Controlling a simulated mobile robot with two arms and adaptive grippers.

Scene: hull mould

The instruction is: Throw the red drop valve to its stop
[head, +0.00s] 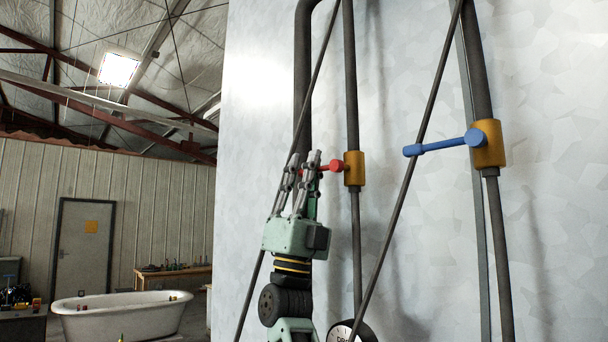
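The red drop valve has an orange body (354,169) on a thin dark vertical pipe. Its red lever (329,166) points left from the body, about level. My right gripper (306,160) points upward at the lever's free end, and its grey fingers overlap that end in the head view. A little red shows between the fingers. The lever's tip is hidden by them, and I cannot tell whether they are shut on it or only around or in front of it. My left gripper is not in view.
A second valve with an orange body (489,144) and a blue lever (441,145) sits on the pipe to the right. Dark slanted rods cross in front of the pale wall (405,50). A round gauge (345,332) is at the bottom. A white tub (125,316) stands far left.

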